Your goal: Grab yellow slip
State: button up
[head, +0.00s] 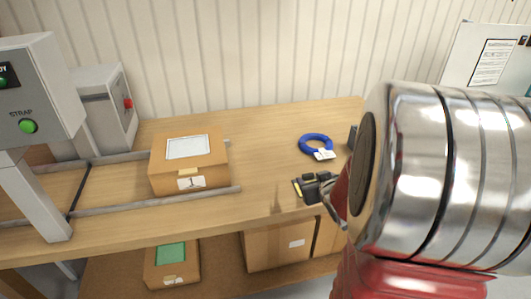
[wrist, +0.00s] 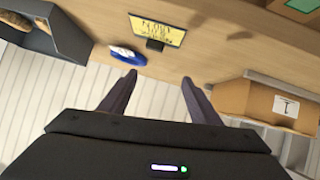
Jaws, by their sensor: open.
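The yellow slip (wrist: 160,30) with dark writing shows near the top middle of the wrist view. A small black block (wrist: 155,45) is at its lower edge. In the head view only a small strip of the slip (head: 297,188) shows, beside dark parts that partly cover it. My gripper (wrist: 160,79) is open and empty. In the wrist view its two dark fingers stand apart, with the slip beyond their tips and not between them. In the head view my large arm link hides much of the area around the gripper.
A cardboard box (head: 165,180) labelled 1 sits on rails at the left. A grey bin (wrist: 45,40) stands at the wrist view's upper left.

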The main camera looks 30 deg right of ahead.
jog(key=s+d+f+t+y, duration=0.1)
jog(key=s+d+f+t, duration=0.1)
jog(key=d+f, duration=0.1)
jog(key=shift+s+d+f+m, duration=0.15)
jog(key=shift+s+f+m, duration=0.15)
jog(key=shift+f, duration=0.45)
jog(key=shift+w, duration=0.1)
send_near(309, 175)
jog(key=shift+x, duration=2.05)
jog(key=shift+x, duration=2.6)
jog(key=shift+c, duration=0.6)
